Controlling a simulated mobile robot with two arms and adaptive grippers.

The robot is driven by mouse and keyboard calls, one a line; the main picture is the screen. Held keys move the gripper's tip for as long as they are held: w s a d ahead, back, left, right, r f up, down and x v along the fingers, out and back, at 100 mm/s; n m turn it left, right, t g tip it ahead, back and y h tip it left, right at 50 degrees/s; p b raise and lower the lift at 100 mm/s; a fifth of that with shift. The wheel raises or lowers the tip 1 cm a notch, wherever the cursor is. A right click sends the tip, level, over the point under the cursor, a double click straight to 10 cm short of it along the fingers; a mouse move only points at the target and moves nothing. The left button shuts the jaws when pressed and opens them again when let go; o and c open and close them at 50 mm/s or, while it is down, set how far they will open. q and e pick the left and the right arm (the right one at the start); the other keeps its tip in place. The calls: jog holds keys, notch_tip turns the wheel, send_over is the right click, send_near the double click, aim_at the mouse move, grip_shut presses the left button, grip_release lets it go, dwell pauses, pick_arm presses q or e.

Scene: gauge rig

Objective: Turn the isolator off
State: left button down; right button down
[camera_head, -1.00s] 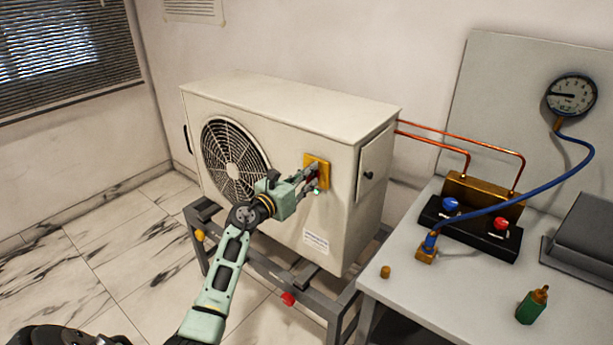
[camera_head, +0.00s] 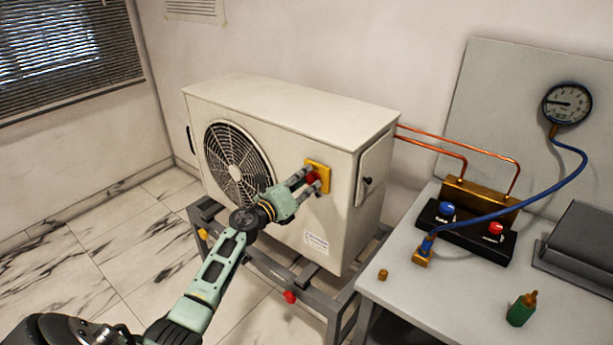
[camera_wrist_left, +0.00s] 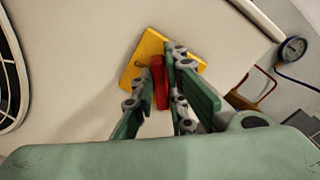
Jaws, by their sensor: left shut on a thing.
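The isolator is a yellow plate (camera_head: 325,171) with a red handle (camera_head: 311,177) on the front of the cream outdoor unit (camera_head: 300,110). My left gripper (camera_head: 314,180) is at the plate, shut on the red handle. In the left wrist view, the handle (camera_wrist_left: 158,80) stands between the two fingers (camera_wrist_left: 162,88), with the yellow plate (camera_wrist_left: 144,52) behind it. The fingers hide part of the handle and plate. No green light shows near the plate now. My right gripper is not in view.
The unit stands on a grey frame (camera_head: 265,262). To the right, a grey bench (camera_head: 450,310) carries a manifold with a blue knob (camera_head: 447,208) and a red knob (camera_head: 495,228), a green bottle (camera_head: 521,310) and a brass cap (camera_head: 383,275). A gauge (camera_head: 567,103) hangs behind. Copper pipes (camera_head: 470,140) link unit and manifold.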

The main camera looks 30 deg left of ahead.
pick_arm(q)
jog(key=n, duration=0.2)
jog(key=n+p, duration=0.1)
jog(key=n, duration=0.1)
jog(key=shift+a+f+n+p, duration=0.15)
jog(key=shift+a+n+p, duration=0.05)
jog(key=shift+n+p, duration=0.1)
jog(key=n, duration=0.2)
jog(key=n+p, duration=0.1)
jog(key=n, duration=0.2)
jog(key=shift+f+n, duration=0.3)
jog(key=shift+n, duration=0.3)
jog(key=c, duration=1.8)
grip_release()
jog(key=shift+o, duration=0.2)
jog(key=shift+s, duration=0.1)
jog(key=s+a, duration=0.1)
jog(key=s, duration=1)
jog(key=shift+s, duration=0.4)
